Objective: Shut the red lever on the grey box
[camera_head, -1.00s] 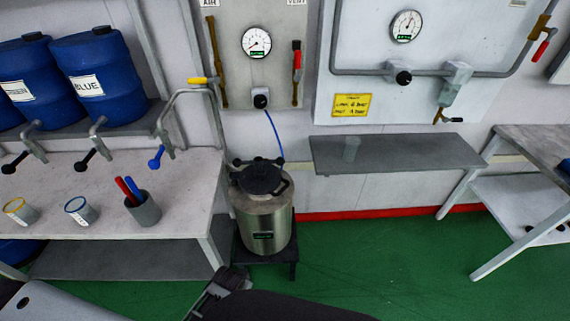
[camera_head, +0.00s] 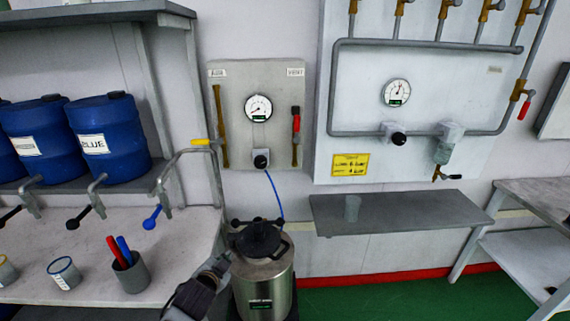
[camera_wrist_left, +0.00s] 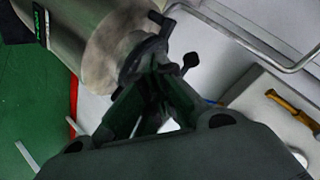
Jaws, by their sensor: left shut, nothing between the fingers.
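The grey box (camera_head: 262,85) is a panel on the back wall with a round gauge on it. Its red lever (camera_head: 296,123) is on the right side, under the VENT label, and lies upright along a brass pipe. My left gripper (camera_head: 220,264) is shut and empty, low in the head view, beside the lid of the steel pot and below and left of the red lever, well apart from it. In the left wrist view the shut fingers (camera_wrist_left: 155,78) show in front of the pot's lid. My right gripper is not in view.
The steel pot (camera_head: 263,290) with a black-knobbed lid (camera_head: 259,240) stands below the box, a blue hose (camera_head: 275,195) between them. A yellow lever (camera_head: 203,142) sticks out left of the box. A bent grey pipe (camera_head: 180,155) and a grey shelf (camera_head: 400,205) flank the space.

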